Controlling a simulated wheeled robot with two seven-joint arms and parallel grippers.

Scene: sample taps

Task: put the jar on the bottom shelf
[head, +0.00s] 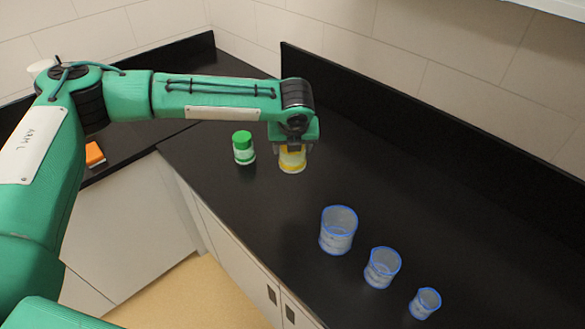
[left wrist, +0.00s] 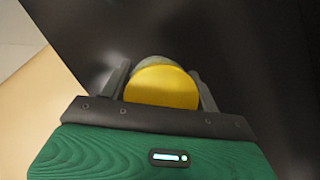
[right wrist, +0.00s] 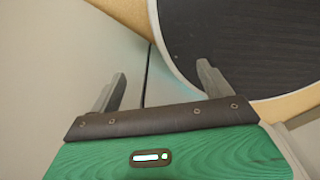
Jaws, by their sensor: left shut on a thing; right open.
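A jar with a yellow lid (head: 292,162) stands on or just above the black counter in the head view. My left gripper (head: 292,148) comes down over it from above and is shut on it. In the left wrist view the yellow lid (left wrist: 162,87) sits between the two fingers of my left gripper (left wrist: 162,92). A second jar with a green lid (head: 243,148) stands on the counter to its left. My right gripper (right wrist: 160,85) shows only in its own wrist view, open and empty. No shelf for the jar is clearly visible.
Several clear beakers with blue rims (head: 338,230) stand along the black counter (head: 230,215) at the front right. A low black backsplash (head: 430,125) runs behind. An orange object (head: 95,153) lies on the left counter. A pale edge of a shelf or cupboard (head: 550,5) shows at top right.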

